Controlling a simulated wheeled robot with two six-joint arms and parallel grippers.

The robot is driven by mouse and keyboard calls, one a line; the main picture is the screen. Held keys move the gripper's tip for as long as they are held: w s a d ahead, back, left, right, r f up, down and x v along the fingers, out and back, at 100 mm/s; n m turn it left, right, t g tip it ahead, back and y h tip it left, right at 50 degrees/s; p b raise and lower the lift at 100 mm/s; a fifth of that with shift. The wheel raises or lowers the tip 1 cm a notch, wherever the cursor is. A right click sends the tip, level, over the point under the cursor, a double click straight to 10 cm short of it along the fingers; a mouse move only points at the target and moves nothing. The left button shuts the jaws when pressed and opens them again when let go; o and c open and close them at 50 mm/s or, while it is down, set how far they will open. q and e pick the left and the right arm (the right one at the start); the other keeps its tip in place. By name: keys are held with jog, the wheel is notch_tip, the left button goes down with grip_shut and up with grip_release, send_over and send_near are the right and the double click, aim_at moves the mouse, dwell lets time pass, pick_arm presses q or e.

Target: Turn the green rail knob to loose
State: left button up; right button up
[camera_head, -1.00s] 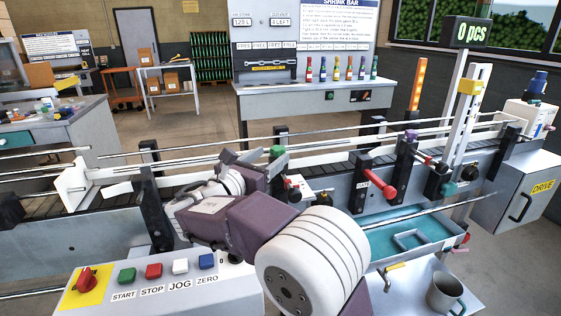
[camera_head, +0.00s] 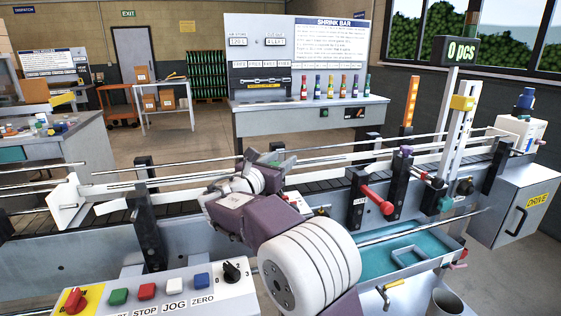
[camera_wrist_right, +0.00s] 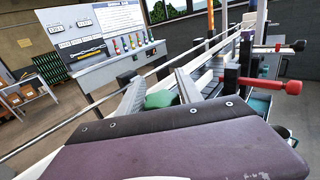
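The green rail knob (camera_wrist_right: 160,99) sits between the two fingers of my right gripper (camera_wrist_right: 160,85) in the right wrist view. It fills most of the gap there; firm contact on both sides cannot be made out. In the head view my right gripper (camera_head: 268,160) is at the conveyor's near rail, and only a small part of the green knob (camera_head: 276,157) shows between its fingers. The fingers are apart from each other. My own wrist hides the knob's lower part and mount. My left gripper is not in view.
A red-handled knob (camera_head: 378,200) on a black post stands to the right of my gripper. Long guide rails run along the conveyor. The control panel (camera_head: 215,296) with coloured buttons is in front at left, and a teal tray (camera_head: 385,262) lies at right.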

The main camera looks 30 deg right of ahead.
grip_shut()
jog(key=shift+w+f+n+t+y+b, duration=0.15)
jog(key=shift+n+t+y+b, duration=0.4)
jog(key=shift+t+b, duration=0.3)
jog(key=n+t+y+b, duration=0.2)
jog(key=y+b, duration=0.1)
jog(key=a+n+t+y+b, duration=0.1)
jog(key=n+t+y+b, duration=0.1)
jog(key=n+y+b, duration=0.1)
jog(key=w+n+t+y+b, duration=0.1)
jog(key=n+t+y+b, duration=0.1)
jog(key=n+y+b, duration=0.1)
jog(key=shift+a+f+t+y+b, duration=0.2)
jog(key=shift+y+b, duration=0.25)
jog(key=shift+b, duration=0.75)
jog(key=shift+a+r+n+t+y+b, duration=0.15)
jog(key=shift+n+t+y+b, duration=0.1)
jog(key=shift+n+y+b, duration=0.25)
jog(key=shift+a+n+y, duration=0.15)
jog(key=shift+n+y, duration=0.2)
jog(key=shift+y, duration=0.55)
jog(key=shift+w+a+r+n+y, duration=0.1)
jog(key=shift+a+r+n+y, duration=0.1)
jog(key=shift+n+y, duration=0.7)
jog(key=shift+a+n+y, duration=0.2)
jog(key=shift+n+y, duration=0.35)
jog(key=shift+y, duration=0.55)
jog(key=shift+a+n+y, duration=0.2)
jog(key=shift+n+y, duration=0.35)
jog(key=shift+y, duration=0.55)
